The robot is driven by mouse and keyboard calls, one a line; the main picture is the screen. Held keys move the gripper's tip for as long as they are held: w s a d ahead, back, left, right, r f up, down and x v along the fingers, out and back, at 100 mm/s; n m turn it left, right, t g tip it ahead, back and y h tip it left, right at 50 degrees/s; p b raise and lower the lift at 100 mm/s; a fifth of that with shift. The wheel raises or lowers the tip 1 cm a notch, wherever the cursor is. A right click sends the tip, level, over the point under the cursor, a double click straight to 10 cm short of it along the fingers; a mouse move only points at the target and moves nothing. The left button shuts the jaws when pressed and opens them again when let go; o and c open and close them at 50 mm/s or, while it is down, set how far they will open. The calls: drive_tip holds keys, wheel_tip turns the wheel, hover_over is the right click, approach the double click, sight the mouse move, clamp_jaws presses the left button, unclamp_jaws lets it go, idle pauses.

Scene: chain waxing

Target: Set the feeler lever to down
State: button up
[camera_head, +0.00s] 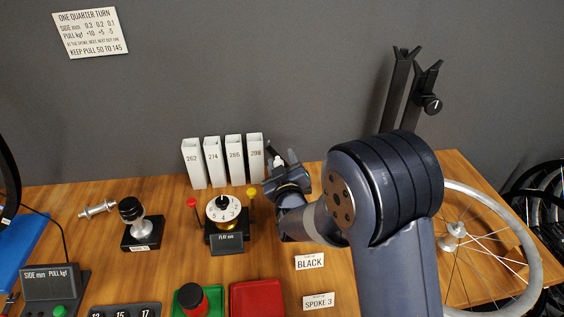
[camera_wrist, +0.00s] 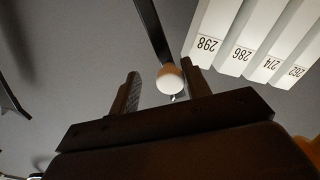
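In the wrist view, a dark rod ends in a pale ball knob (camera_wrist: 170,80) with an orange-brown edge; it looks like the feeler lever, though no label shows. My gripper (camera_wrist: 163,92) is open, with the knob between its fingers, nearer the right finger. A gap shows on the left side. In the head view, my gripper (camera_head: 278,163) is right of the numbered white tubes, with a small pale thing between its fingers. The lever's lower part and mount are hidden behind my gripper and arm there.
White tubes (camera_head: 256,157) stand close left of my gripper. A dial gauge (camera_head: 223,209) with red and yellow knobs stands in front of them. A spoked wheel (camera_head: 453,229) and black uprights (camera_head: 398,90) are to the right. A red tray (camera_head: 257,299) lies in front.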

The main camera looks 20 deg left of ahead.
drive_tip(key=v, duration=1.1)
drive_tip(key=shift+p, duration=0.4)
drive_tip(key=shift+w+a, duration=0.1)
drive_tip(key=shift+w, duration=0.05)
drive_tip(key=x, duration=0.7)
